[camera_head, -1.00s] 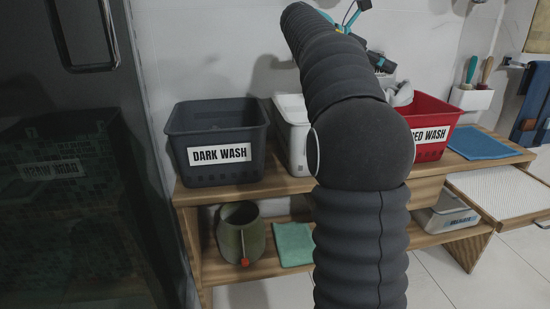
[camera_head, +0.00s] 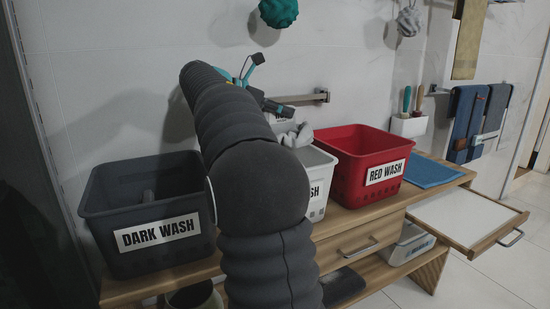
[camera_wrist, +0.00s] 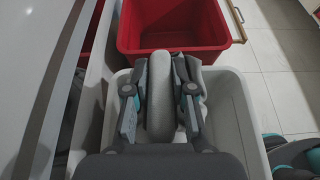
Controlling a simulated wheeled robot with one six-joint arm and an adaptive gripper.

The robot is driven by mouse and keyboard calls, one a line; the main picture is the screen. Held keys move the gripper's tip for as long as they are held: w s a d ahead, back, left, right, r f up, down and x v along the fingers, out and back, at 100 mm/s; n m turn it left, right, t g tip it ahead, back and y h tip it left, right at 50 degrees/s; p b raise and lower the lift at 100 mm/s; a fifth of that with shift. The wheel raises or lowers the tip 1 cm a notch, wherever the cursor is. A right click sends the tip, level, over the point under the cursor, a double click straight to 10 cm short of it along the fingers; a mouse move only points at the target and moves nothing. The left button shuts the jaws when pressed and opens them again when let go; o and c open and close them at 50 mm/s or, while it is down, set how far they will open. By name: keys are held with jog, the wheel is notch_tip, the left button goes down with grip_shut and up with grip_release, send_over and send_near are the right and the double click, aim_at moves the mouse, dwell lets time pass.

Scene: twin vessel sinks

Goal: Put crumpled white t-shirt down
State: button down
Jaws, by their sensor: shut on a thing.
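The crumpled white t-shirt (camera_wrist: 162,100) is a pale grey-white bundle between the two fingers of my gripper (camera_wrist: 160,88) in the wrist view. My gripper is shut on it, over the white basket (camera_wrist: 239,110). In the head view, the t-shirt (camera_head: 298,136) shows as a small pale bundle at the white basket's opening. The white basket (camera_head: 318,180) stands between the dark and red baskets, its label partly hidden by my arm. I cannot tell whether the shirt touches the basket.
A dark grey "DARK WASH" basket (camera_head: 110,245) stands at left with something grey inside. A red "RED WASH" basket (camera_head: 345,145) stands at right; it also shows in the wrist view (camera_wrist: 215,45). A blue cloth (camera_head: 428,172) lies beside it. A pull-out board (camera_head: 465,215) juts right.

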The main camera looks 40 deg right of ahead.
aim_at(280, 130)
jog(key=f, duration=0.2)
jog(key=shift+w+a+f, duration=0.15)
jog(key=shift+a+f, duration=0.05)
jog(key=shift+f, duration=0.15)
notch_tip(280, 130, down, 4)
jog(key=shift+r+b, duration=0.25)
jog(key=shift+b, duration=0.6)
jog(key=c, duration=1)
grip_release()
jog(key=p+v, duration=0.2)
jog(key=v, duration=1)
